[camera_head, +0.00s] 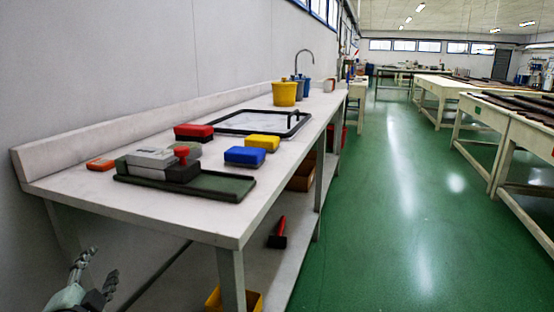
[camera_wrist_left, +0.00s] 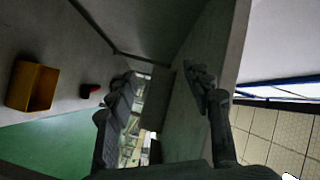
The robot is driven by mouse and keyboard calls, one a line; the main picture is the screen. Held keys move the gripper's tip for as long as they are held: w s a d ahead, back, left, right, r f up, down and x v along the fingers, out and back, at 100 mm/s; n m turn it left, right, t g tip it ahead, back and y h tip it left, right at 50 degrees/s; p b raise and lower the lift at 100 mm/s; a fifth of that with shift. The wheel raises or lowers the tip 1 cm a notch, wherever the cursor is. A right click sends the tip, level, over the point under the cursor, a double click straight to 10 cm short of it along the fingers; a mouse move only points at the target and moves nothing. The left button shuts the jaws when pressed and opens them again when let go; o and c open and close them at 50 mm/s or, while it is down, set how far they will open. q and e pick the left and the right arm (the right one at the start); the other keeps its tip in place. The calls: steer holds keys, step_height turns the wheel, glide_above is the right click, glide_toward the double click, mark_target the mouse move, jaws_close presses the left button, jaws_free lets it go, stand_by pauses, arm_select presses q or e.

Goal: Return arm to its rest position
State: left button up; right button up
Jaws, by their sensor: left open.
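My left gripper (camera_head: 97,272) is at the bottom left of the head view, low in front of the near end of the white workbench (camera_head: 150,212) and below its top. Its two fingers are apart, with nothing between them. In the left wrist view, the open fingers (camera_wrist_left: 163,85) stand on either side of the picture's middle, the bench's structure behind them. Most of my left arm is out of view. My right gripper is in neither view.
On the bench are a dark green tray (camera_head: 225,183), a grey block (camera_head: 150,158), red (camera_head: 194,131), blue (camera_head: 245,156) and yellow (camera_head: 262,142) blocks, and a yellow bucket (camera_head: 284,94). A red-headed hammer (camera_head: 278,238) and yellow bin (camera_wrist_left: 32,86) are below.

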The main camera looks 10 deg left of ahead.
arm_select(q)
steer(key=s+d+f+n+g+h, duration=0.1)
steer(key=s+d+f+g+h, duration=0.1)
steer(key=d+f, duration=0.5)
steer(key=s+d+f+n+g+h+p, duration=0.1)
steer(key=s+d+f+g, duration=0.4)
steer(key=f, duration=0.7)
steer(key=s+d+f+n+g+h+p, duration=0.1)
steer(key=s+d+f+n+g+h, duration=0.2)
steer(key=s+d+f, duration=0.4)
step_height(320, 180, down, 4)
steer(key=shift+s+d+r+g+h, duration=0.2)
steer(key=shift+d+g+h, duration=0.2)
steer(key=shift+d+g, duration=0.45)
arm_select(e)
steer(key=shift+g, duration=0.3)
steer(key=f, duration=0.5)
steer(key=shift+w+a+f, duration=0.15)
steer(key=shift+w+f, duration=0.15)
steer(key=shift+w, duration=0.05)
